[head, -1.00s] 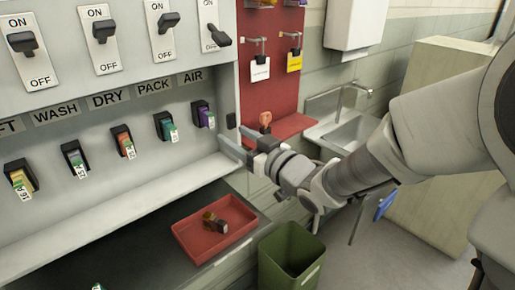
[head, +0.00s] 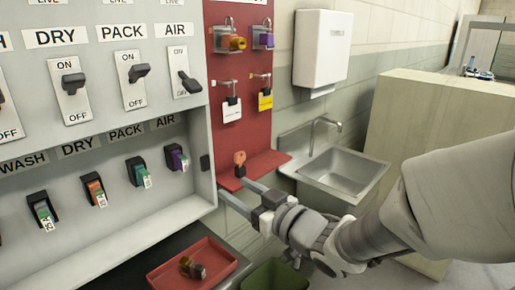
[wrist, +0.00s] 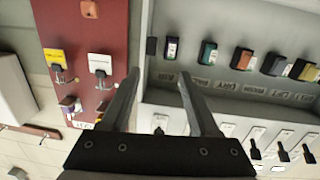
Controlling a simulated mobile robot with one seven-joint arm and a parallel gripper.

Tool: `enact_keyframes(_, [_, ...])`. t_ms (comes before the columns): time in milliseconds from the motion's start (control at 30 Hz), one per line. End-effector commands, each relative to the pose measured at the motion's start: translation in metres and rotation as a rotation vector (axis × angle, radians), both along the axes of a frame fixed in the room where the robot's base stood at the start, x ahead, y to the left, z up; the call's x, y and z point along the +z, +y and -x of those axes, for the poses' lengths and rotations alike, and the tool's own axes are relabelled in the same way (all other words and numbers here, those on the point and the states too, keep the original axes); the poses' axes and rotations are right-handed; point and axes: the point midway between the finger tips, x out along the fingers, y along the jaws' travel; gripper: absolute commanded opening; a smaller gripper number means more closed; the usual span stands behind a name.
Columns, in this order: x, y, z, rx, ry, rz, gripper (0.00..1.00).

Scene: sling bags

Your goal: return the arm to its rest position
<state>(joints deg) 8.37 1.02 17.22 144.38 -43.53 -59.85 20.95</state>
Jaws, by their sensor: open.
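My gripper (head: 236,192) is in front of the lower right corner of the grey switch panel (head: 205,165), beside the small red shelf (head: 262,166). Its two fingers are apart with nothing between them. The wrist view also shows my gripper (wrist: 158,78) open and empty, with the red board (wrist: 112,30) to the left and the panel to the right. My arm reaches in from the right side of the head view. No marked rest position shows.
An orange object (head: 240,158) stands on the red shelf. Padlocks and tags hang on the board above. A sink (head: 345,172) and a beige cabinet (head: 425,120) are to the right. A red tray (head: 165,278) and a green bin (head: 275,278) are below.

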Motion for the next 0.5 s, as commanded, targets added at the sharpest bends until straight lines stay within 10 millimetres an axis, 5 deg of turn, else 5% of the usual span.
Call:
enact_keyframes(267, [0.02,-0.079,-0.019,-0.349,0.097,0.239,0.61])
enact_keyframes(500, [0.033,-0.152,0.006,-0.619,0.286,0.364,0.61])
